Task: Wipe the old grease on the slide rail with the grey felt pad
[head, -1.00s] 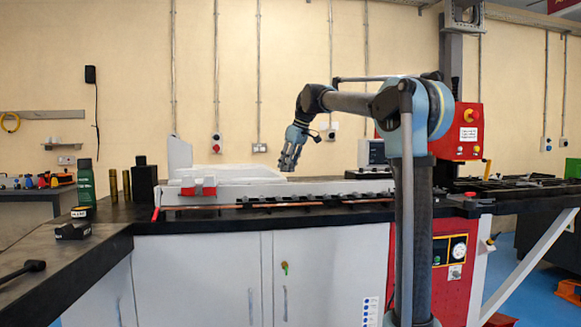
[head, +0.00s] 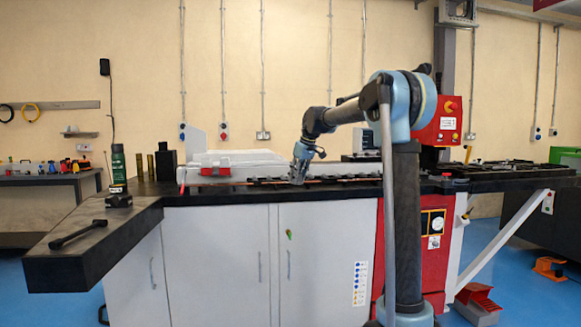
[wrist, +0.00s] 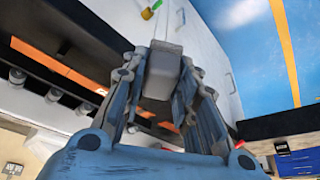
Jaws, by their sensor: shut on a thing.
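My gripper (head: 297,180) is low over the front edge of the bender bench in the head view. In the wrist view its two fingers (wrist: 164,62) are closed on a grey block, which looks like the felt pad (wrist: 161,80). The pad cannot be made out in the head view. A long dark rail with small fittings (head: 345,179) runs along the bench beside the gripper, with a copper-orange strip at its front. The strip also shows in the wrist view (wrist: 55,62). I cannot tell whether the pad touches the rail, and no grease is distinct.
A red clamp block (head: 215,171) sits left on the white machine bed. A green bottle (head: 118,165), dark block (head: 166,164) and black case (head: 118,200) stand farther left. A black-handled tool (head: 77,234) lies on the side bench. The red control box (head: 440,125) stands right.

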